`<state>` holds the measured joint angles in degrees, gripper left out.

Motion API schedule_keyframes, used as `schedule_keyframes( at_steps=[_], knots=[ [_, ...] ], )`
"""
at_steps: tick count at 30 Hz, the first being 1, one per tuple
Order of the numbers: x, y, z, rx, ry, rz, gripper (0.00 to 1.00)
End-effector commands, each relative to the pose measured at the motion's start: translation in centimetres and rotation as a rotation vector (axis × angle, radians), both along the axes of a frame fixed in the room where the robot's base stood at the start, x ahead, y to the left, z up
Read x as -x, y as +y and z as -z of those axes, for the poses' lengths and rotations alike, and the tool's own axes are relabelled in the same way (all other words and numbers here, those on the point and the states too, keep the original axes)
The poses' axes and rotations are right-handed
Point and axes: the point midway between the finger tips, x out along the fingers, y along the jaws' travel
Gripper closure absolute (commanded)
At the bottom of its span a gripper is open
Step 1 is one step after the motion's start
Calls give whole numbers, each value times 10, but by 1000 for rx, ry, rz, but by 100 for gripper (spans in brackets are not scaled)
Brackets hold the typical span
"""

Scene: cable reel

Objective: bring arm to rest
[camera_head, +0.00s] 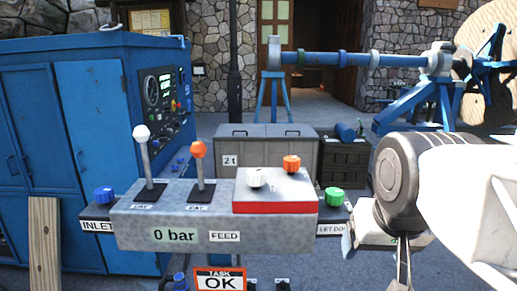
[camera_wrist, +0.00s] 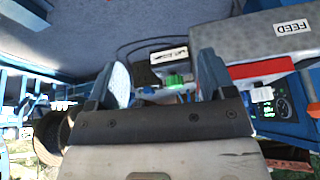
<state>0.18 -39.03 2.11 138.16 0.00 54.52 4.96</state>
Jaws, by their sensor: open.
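My gripper (camera_wrist: 163,78) is open in the wrist view, its two fingers apart with nothing held between them. In the head view my gripper (camera_head: 378,245) hangs at the right end of the grey control block (camera_head: 140,222), near the green knob (camera_head: 334,196). The green knob (camera_wrist: 177,80) shows between the fingers in the wrist view, beyond them; contact cannot be seen. The block carries a white-topped lever (camera_head: 145,160), an orange-topped lever (camera_head: 200,170), a red-edged box (camera_head: 275,207) and a blue inlet knob (camera_head: 104,194).
A blue cabinet (camera_head: 75,110) with gauges stands at left. Behind the block are a grey chest (camera_head: 267,145) marked "2t" and a dark crate (camera_head: 344,160). A blue shaft on stands (camera_head: 345,59) leads to a large reel (camera_head: 485,40) at right.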

Motion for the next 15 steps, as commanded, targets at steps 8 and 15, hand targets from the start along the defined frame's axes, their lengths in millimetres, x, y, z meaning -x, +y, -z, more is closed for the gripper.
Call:
schedule_keyframes(
  at_steps=[8,15],
  knots=[
    [23,1,11,23,-42,-49,24],
    [36,1,18,38,-68,-79,24]
  ],
)
